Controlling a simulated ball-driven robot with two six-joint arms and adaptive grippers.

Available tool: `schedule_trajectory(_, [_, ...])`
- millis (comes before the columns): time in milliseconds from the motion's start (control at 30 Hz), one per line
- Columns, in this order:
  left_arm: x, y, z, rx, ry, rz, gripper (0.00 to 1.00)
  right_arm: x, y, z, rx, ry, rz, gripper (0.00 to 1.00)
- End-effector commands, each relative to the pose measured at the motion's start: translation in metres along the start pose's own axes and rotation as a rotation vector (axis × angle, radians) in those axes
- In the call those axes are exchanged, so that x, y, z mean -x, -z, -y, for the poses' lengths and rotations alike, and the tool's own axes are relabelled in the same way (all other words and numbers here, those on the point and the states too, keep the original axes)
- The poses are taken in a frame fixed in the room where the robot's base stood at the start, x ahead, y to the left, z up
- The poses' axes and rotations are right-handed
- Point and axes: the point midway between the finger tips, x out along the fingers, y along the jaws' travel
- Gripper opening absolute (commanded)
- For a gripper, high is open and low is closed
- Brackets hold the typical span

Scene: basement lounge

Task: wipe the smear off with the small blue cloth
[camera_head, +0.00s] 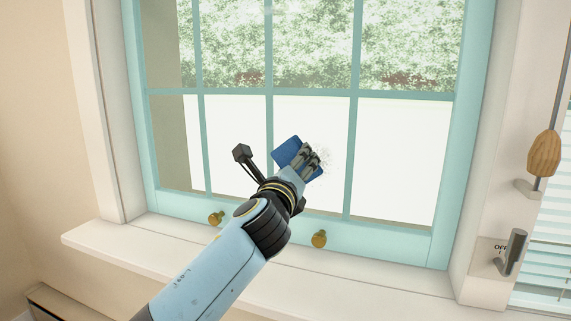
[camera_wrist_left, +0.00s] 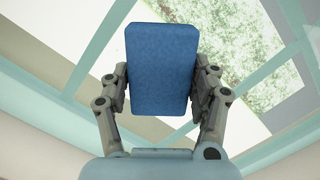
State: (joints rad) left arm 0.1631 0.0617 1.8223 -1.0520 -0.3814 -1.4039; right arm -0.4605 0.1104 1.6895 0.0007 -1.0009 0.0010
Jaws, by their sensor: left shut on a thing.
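The small blue cloth (camera_head: 287,149) is a flat blue pad held against or just in front of the window. It also shows in the left wrist view (camera_wrist_left: 161,70), upright between the two fingers. My left gripper (camera_head: 309,160) is shut on the cloth, with a finger on each side of it in the left wrist view. The smear (camera_head: 323,158) is a faint grey speckled patch on the pane, just right of the cloth and fingers. Part of it may be hidden behind them. I cannot tell whether the cloth touches the glass. My right gripper is not in view.
The window has teal bars (camera_head: 270,115) and a teal frame. A white sill (camera_head: 360,290) runs beneath. A wooden pull (camera_head: 544,154) and a metal handle (camera_head: 515,251) are at the right.

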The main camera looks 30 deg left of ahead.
Motion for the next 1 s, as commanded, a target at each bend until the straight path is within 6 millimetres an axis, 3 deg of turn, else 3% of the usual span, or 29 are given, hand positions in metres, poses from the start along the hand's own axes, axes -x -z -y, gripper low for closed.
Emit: schedule_trajectory(1000, [0.005, 0.045, 0.053, 0.001, 0.0, -0.002, 0.36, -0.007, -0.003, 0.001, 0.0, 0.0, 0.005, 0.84])
